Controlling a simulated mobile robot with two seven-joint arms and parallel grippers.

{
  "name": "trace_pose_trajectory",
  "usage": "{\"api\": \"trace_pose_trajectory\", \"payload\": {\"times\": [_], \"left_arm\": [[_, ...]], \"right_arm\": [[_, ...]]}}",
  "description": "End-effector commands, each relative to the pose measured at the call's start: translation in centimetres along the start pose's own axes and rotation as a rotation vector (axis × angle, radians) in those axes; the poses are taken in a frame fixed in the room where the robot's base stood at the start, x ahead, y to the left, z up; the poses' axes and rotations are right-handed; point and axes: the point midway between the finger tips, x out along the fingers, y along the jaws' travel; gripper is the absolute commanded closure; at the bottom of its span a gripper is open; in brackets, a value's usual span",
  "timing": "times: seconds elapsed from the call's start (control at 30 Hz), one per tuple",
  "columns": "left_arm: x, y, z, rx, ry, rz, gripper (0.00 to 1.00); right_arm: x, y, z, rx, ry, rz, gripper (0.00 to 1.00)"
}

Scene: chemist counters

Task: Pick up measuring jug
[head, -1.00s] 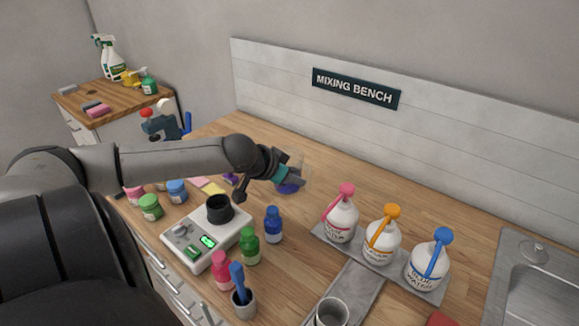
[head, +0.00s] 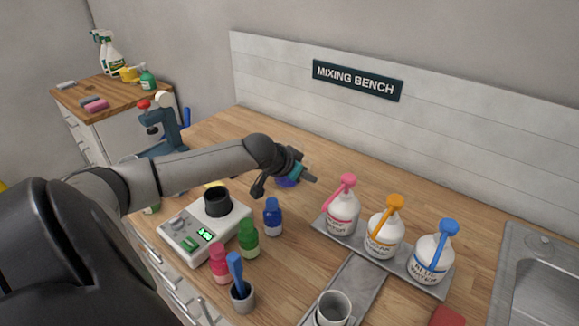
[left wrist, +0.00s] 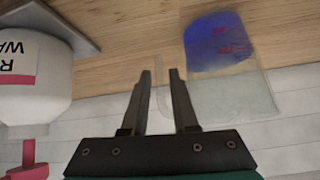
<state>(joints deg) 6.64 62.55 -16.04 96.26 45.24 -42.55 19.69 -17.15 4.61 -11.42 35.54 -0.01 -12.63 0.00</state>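The measuring jug (left wrist: 222,50) is a clear vessel with blue liquid in it; it fills the right of centre in the left wrist view. In the head view only its blue part (head: 288,182) shows, behind my left gripper (head: 307,175). In the left wrist view my left gripper's fingers (left wrist: 160,75) stand apart, just left of the jug's body. A faint clear strip, perhaps the handle, shows between or behind them; contact cannot be told. My right gripper is out of view.
A tray (head: 322,226) with white pump bottles stands right of the gripper; one bottle (left wrist: 30,70) is close in the left wrist view. A scale (head: 183,240), small coloured bottles and a brush pot (head: 242,297) stand nearer. A sink (head: 545,285) lies far right.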

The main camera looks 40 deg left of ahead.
Motion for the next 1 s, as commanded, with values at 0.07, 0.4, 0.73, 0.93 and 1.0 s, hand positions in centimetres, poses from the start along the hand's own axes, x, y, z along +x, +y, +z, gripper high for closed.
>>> {"api": "trace_pose_trajectory", "payload": {"times": [0.07,0.4,0.73,0.93,1.0], "left_arm": [[0.3,0.02,0.0,0.0,0.0,0.0,0.73],[0.31,0.01,-0.01,0.001,-0.001,0.0,0.83],[0.3,0.01,0.0,0.001,-0.001,0.0,1.0],[0.3,0.0,0.0,0.001,-0.001,0.0,1.0],[0.3,0.0,0.0,0.001,-0.001,0.0,1.0]], "right_arm": [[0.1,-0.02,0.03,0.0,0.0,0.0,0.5],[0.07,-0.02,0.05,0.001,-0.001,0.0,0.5],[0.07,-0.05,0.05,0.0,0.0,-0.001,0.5],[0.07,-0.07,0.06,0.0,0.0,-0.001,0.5],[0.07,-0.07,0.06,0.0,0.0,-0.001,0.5]]}}
